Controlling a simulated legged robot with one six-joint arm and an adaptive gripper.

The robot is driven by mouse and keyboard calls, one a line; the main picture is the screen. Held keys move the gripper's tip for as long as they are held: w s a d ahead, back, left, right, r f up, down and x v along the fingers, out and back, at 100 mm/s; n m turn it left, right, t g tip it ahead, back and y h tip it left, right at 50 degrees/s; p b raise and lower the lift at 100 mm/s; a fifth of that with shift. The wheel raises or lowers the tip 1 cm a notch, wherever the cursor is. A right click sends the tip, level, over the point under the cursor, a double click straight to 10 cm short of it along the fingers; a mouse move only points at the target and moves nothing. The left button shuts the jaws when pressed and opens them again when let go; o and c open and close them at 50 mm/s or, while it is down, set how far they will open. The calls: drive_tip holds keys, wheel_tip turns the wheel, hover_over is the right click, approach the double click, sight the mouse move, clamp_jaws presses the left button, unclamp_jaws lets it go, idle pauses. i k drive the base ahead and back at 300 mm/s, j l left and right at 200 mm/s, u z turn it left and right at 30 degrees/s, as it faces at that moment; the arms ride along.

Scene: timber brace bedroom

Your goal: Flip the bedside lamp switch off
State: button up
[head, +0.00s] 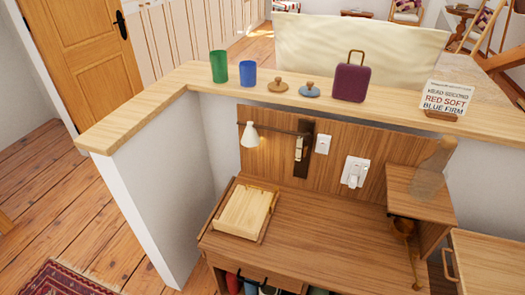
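The bedside lamp (250,135) has a small white shade on a dark arm, fixed to the wooden back panel above the desk. A warm glow shows below its shade, so it looks lit. Its arm meets a dark upright plate (303,160) with a pale fitting on it. A small white wall plate (323,144) sits just right of that. A larger white plate (355,172) with a protruding part is further right. I cannot tell which plate works the lamp, or the switch position. My gripper is not in view.
The wooden desk (320,235) is mostly clear, with a pale wooden tray (243,213) at left. A small shelf (412,190) and a brass item (404,229) are at right. The ledge (130,122) above holds cups (218,66), lids, a purple bag-shaped item (350,82) and a sign (445,100).

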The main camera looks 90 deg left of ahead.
sight(323, 145)
drive_tip(key=u, duration=2.8)
